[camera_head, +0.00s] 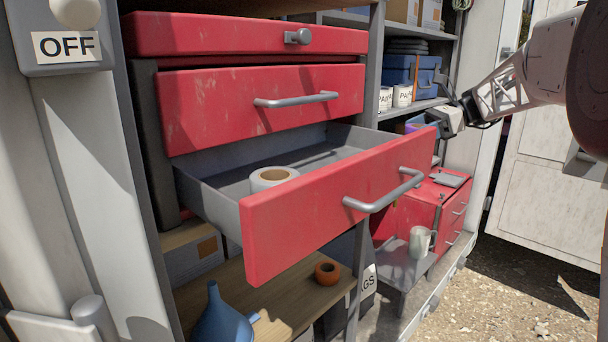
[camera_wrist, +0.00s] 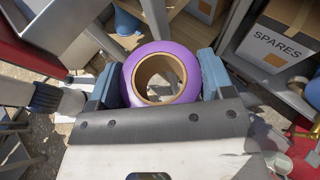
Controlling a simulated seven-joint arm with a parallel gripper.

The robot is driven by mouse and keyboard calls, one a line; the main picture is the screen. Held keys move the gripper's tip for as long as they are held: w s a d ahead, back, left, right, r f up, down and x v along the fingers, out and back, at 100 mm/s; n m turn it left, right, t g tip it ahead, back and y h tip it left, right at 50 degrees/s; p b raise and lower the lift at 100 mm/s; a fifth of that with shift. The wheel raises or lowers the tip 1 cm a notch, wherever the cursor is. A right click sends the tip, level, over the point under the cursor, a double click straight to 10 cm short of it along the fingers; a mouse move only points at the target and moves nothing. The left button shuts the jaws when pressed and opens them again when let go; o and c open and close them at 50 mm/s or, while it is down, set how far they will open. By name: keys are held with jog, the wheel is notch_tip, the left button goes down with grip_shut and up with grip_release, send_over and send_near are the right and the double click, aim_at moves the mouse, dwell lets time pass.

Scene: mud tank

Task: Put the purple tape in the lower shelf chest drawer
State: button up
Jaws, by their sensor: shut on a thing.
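The purple tape (camera_wrist: 191,62) is a roll with a brown core. In the wrist view it sits between the blue-grey fingers of my gripper (camera_wrist: 160,80), which is shut on it. In the head view my gripper (camera_head: 432,126) is at the right, behind the open red drawer's front, with a little purple (camera_head: 412,127) showing; the drawer hides most of it. A small red chest (camera_head: 425,205) stands low at the right, and its visible drawers look shut. The large red chest (camera_head: 245,35) has its lowest drawer (camera_head: 330,205) pulled out, with a white tape roll (camera_head: 272,178) inside.
An orange roll (camera_head: 327,272) and a blue funnel (camera_head: 222,318) are on the wooden shelf at lower left. A pale mug (camera_head: 419,243) stands before the small chest. A SPARES box (camera_wrist: 285,45) is at right in the wrist view. The open drawer juts out beside my gripper.

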jog(key=s+a+r+m+t+h, duration=0.2)
jog(key=s+a+r+m+t, duration=0.55)
jog(key=s+a+r, duration=0.65)
jog(key=s+a+f, duration=0.1)
jog(key=s, duration=0.9)
jog(key=s+a+f, duration=0.1)
jog(key=s+a, duration=0.1)
jog(key=s, duration=0.7)
jog(key=shift+s+f+n, duration=0.25)
jog(key=shift+s+n, duration=0.1)
jog(key=shift+n, duration=0.1)
jog(key=shift+a, duration=0.1)
jog(key=w+a+f, duration=0.1)
jog(key=w+a, duration=0.1)
jog(key=w, duration=1.4)
jog(key=shift+f, duration=0.25)
jog(key=shift+f, duration=0.1)
jog(key=shift+f, duration=1.65)
jog(key=shift+f, duration=0.35)
